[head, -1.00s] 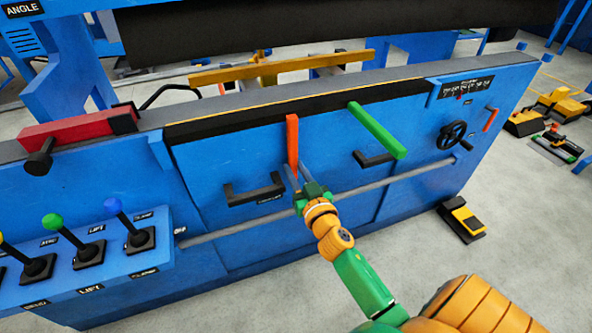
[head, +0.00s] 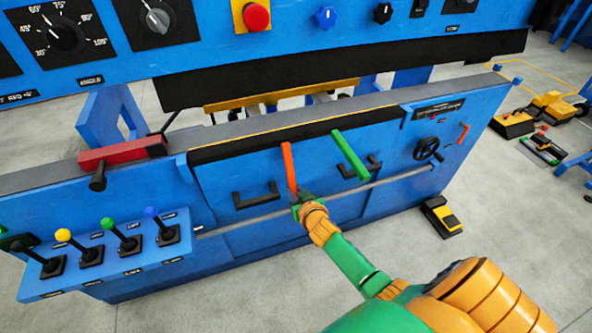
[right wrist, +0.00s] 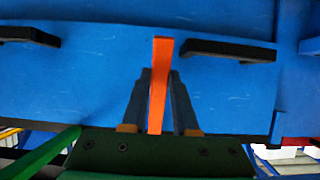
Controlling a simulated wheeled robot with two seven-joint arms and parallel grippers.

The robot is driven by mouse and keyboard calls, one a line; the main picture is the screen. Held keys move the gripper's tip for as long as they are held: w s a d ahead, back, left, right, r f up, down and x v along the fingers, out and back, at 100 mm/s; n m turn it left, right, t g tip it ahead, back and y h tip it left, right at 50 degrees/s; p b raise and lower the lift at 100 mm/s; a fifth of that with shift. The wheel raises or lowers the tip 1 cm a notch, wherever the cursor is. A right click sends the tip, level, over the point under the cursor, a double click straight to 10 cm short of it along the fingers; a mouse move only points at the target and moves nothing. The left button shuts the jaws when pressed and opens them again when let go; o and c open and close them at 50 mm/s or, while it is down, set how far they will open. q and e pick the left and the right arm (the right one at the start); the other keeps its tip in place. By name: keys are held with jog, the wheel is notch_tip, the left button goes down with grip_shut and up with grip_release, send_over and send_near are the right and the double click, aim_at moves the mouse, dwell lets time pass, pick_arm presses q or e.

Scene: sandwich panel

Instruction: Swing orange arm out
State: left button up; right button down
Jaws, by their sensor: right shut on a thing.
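The orange arm (head: 288,165) is a flat bar on the front of the blue machine, below the black strip. It hangs steeply downward in the head view. My right gripper (head: 297,198) is at its lower end, shut on it. In the right wrist view the orange arm (right wrist: 159,85) stands between the two grey fingers of the gripper (right wrist: 160,105), one on each side. A green arm (head: 350,155) sticks out from the panel to the right of the orange one. My left gripper is not in view.
Black handles (head: 256,196) sit on the blue panel on both sides of the orange arm. A grey rail (head: 265,219) runs along the front below. A lever console (head: 110,262) stands at left, a black handwheel (head: 428,149) at right.

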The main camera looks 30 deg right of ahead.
pick_arm(q)
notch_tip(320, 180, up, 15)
jog(key=p, duration=1.2)
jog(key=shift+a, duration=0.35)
pick_arm(e)
jog(key=s+a+r+g+y, duration=0.1)
jog(key=s+r+g, duration=0.4)
jog(key=r+g, duration=0.7)
jog(key=shift+r+g+y, duration=0.3)
jog(key=shift+r+y, duration=0.35)
jog(key=shift+y, duration=0.25)
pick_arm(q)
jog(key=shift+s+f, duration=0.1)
pick_arm(e)
jog(key=shift+a, duration=0.1)
jog(key=c, duration=0.7)
grip_release()
